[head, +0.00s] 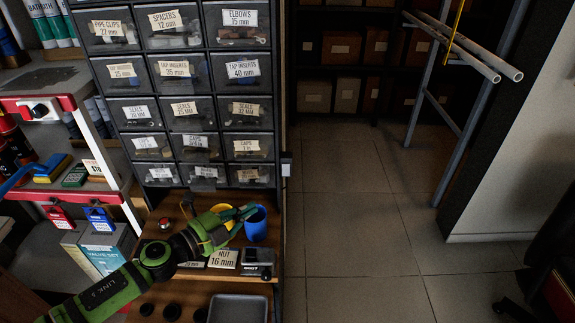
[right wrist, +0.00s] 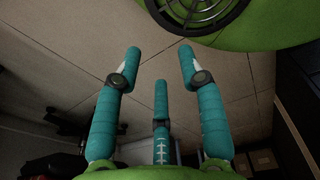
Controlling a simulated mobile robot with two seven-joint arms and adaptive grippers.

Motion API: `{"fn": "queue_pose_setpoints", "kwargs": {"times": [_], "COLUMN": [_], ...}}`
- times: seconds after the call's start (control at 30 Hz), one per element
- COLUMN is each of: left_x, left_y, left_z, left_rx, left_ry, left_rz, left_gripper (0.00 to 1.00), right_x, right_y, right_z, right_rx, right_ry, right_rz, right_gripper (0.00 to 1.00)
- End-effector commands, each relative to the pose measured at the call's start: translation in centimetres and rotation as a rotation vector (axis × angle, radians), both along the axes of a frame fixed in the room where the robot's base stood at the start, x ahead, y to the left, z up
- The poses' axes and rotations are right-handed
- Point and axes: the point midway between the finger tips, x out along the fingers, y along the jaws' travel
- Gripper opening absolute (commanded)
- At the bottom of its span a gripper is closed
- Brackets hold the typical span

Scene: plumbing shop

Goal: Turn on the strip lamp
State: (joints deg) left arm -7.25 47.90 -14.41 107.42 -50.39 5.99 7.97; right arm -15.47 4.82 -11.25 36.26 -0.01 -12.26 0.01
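I cannot make out a strip lamp in either view. A small grey-white box (head: 286,163), perhaps a switch, is on the right edge of the drawer cabinet. A small red knob or button (head: 165,223) is on the wooden shelf, left of my left gripper (head: 240,214). The left gripper's teal fingers are over the shelf beside a blue cup (head: 256,225); whether they touch it is unclear, and their opening is hard to see. My right gripper (right wrist: 160,62) has its three teal fingers spread, with nothing between them, above the tiled floor. It is outside the head view.
The labelled drawer cabinet (head: 187,97) stands behind the wooden shelf. A grey tray (head: 237,308) lies low in front. A red-edged shelf (head: 70,103) is at left. White pipes (head: 460,48) stick out on a rack at upper right. The tiled floor (head: 350,230) between is clear.

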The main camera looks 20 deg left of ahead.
Motion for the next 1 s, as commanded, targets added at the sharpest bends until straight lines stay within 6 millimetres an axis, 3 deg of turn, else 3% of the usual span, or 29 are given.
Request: {"fn": "queue_pose_setpoints", "kwargs": {"times": [0.1, 0.3, 0.43, 0.67, 0.83, 1.0], "left_x": [-0.1, -0.1, -0.1, 0.9, 3.2, 6.1], "left_y": [-0.6, -0.7, -0.7, -1.1, -2.4, -4.1], "left_z": [0.4, 0.5, 0.5, 0.5, 0.5, 0.1], "left_rx": [-0.005, -0.006, -0.007, -0.006, -0.009, -0.009], "left_ry": [-0.01, -0.012, -0.011, -0.014, -0.014, -0.014], "left_rz": [-0.011, -0.013, -0.012, -0.01, -0.009, -0.009], "left_gripper": [0.0, 0.0, 0.0, 0.0, 0.0, 0.0], "right_x": [0.0, -3.7, -4.8, -3.8, -2.3, -2.3], "right_y": [0.2, 0.3, 0.4, 0.5, 0.6, 0.6], "right_z": [0.0, -0.2, -0.3, 0.2, 0.9, 1.4], "right_rx": [0.002, 0.001, 0.001, 0.004, 0.006, 0.006], "right_ry": [-0.001, 0.061, 0.078, 0.061, 0.035, 0.034], "right_rz": [0.0, 0.001, 0.003, 0.004, 0.004, 0.003], "right_gripper": [0.4, 0.4, 0.4, 0.4, 0.4, 0.4]}}
